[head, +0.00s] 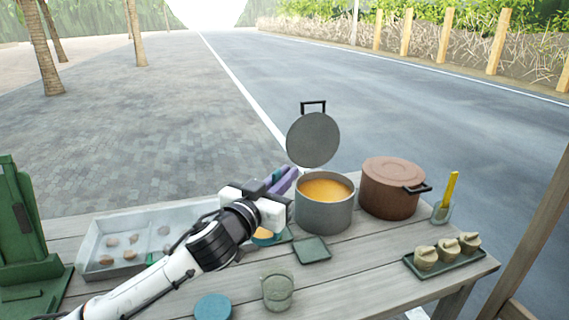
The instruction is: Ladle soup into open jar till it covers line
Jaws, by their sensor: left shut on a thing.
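My left gripper (270,196) is just left of the grey pot (323,217), shut on a purple-and-teal thing (284,179); it could be the ladle's handle, but I cannot tell. The pot holds orange soup (326,189), and its round lid (313,139) stands tipped up behind it. A small container with orange contents (264,236) shows partly below the gripper; my arm hides much of it. A greenish clear jar (277,293) stands at the table's front; its line is too small to make out. My right gripper is out of view.
A brown lidded pot (390,192) stands right of the soup pot. A glass with a yellow stick (441,213), a tray of small jars (447,268), a green square (312,249), a blue disc (213,307) and a metal tray of brown lumps (93,252) share the table.

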